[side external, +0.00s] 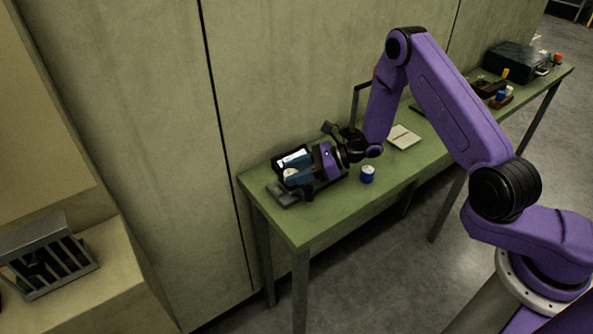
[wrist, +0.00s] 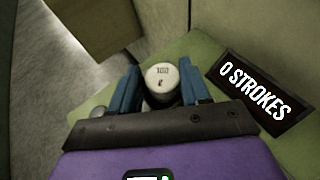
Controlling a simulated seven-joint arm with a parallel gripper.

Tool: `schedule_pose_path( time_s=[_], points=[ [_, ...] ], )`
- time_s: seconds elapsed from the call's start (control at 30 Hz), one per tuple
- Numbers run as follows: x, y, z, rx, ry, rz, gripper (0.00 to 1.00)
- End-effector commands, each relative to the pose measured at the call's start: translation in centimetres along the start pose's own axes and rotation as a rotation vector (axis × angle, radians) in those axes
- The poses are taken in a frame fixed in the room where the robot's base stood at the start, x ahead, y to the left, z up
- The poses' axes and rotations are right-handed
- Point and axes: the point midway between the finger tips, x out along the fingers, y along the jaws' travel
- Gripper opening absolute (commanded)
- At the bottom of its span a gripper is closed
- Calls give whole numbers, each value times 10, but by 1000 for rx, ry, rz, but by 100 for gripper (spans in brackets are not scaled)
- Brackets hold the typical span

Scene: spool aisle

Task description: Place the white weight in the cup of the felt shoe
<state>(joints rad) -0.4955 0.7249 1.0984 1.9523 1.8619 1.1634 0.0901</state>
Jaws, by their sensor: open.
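The white weight (wrist: 161,76) stands between the two blue fingers of my gripper (wrist: 160,90) in the wrist view. It is a short white cylinder with small dark marks on its end. The jaws are open, with a finger on either side of it. In the side view my gripper (side external: 297,170) reaches low over the left end of the green table, and the white weight (side external: 290,174) shows by the fingers. A dark grey base (side external: 284,199) lies below it. I cannot tell whether this belongs to the felt shoe, and I cannot make out its cup.
A dark display reading "0 STROKES" (wrist: 262,91) stands close beside the fingers. A blue can with a pale top (side external: 367,175) and a pale pad (side external: 403,137) are on the green table (side external: 320,217). A black case (side external: 515,60) sits at the far end. A wall runs behind.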

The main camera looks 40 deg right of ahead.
Motion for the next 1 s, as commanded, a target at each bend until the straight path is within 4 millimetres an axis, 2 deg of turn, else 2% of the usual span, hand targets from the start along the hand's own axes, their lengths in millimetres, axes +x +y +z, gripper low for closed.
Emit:
schedule_pose_path(
  time_s=[0.03, 0.13, 0.5, 0.7, 0.83, 1.0],
  points=[
    [0, -1, -5, 12, 20, -9, 66],
    [-3, -2, 2, 12, 19, -10, 66],
    [-77, -2, 3, 9, 15, -12, 66],
    [-108, -2, 4, 6, 13, -9, 66],
    [-119, -1, 4, 6, 13, -7, 66],
    [-123, 0, 4, 5, 13, -5, 66]
  ],
)
